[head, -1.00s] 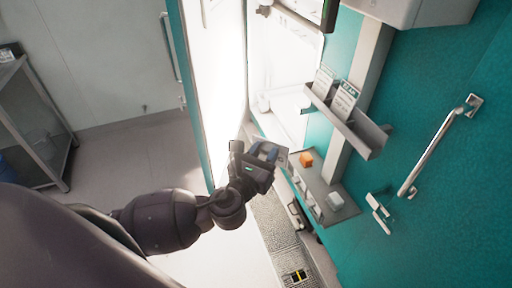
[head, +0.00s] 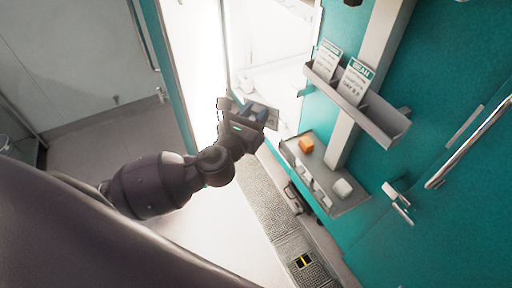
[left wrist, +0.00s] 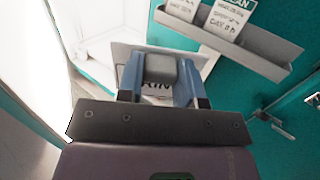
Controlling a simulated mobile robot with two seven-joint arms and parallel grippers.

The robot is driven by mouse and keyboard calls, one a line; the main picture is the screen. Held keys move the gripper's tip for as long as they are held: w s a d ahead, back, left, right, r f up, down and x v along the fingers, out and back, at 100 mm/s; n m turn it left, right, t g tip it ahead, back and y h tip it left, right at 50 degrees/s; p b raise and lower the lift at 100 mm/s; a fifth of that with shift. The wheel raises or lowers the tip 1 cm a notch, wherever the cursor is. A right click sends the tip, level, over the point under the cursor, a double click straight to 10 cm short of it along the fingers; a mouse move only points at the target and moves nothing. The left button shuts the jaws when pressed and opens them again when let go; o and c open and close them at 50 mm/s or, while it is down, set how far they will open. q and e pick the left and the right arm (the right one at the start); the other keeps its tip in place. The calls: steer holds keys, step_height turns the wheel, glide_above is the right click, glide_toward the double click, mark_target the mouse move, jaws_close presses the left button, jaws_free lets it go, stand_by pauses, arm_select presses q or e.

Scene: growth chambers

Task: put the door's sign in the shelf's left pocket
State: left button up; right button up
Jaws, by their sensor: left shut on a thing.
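My left gripper (head: 250,112) is shut on a pale sign (head: 270,123), which shows beyond the fingers. In the left wrist view, the sign (left wrist: 127,52) sticks out around the blue fingers (left wrist: 160,75), with some dark lettering between them. The grey shelf (head: 385,122) is on the teal wall, to the right of and apart from the gripper. Two white cards, one (head: 328,60) at the left end and one headed in green (head: 355,82) beside it, stand in the shelf. The shelf also shows at the top of the left wrist view (left wrist: 225,45). My right gripper is not in view.
A lower ledge (head: 345,205) holds an orange block (head: 306,145) and white items (head: 342,188). A long door handle (head: 468,150) and a latch (head: 397,200) stick out at the right. The bright doorway is at the left. The space between sign and shelf looks clear.

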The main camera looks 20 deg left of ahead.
arm_select(q)
steer(key=w+a+f+m+g+h+b, duration=0.1)
steer(key=w+a+f+m+h+b, duration=0.2)
steer(key=f+b, duration=0.45)
steer(key=w+f+m+g+h+b, duration=0.15)
steer(key=w+f+h+b, duration=0.3)
steer(key=f, duration=0.65)
steer(key=w+a+f+m+g+h+b, duration=0.25)
steer(key=w+f+b, duration=0.35)
steer(key=f, duration=0.4)
steer(key=f+b+x, duration=0.1)
steer(key=b+x, duration=0.2)
steer(key=x, duration=0.7)
steer(key=shift+d+f+t, duration=0.3)
steer(key=shift+d+f, duration=0.1)
steer(key=shift+d, duration=0.15)
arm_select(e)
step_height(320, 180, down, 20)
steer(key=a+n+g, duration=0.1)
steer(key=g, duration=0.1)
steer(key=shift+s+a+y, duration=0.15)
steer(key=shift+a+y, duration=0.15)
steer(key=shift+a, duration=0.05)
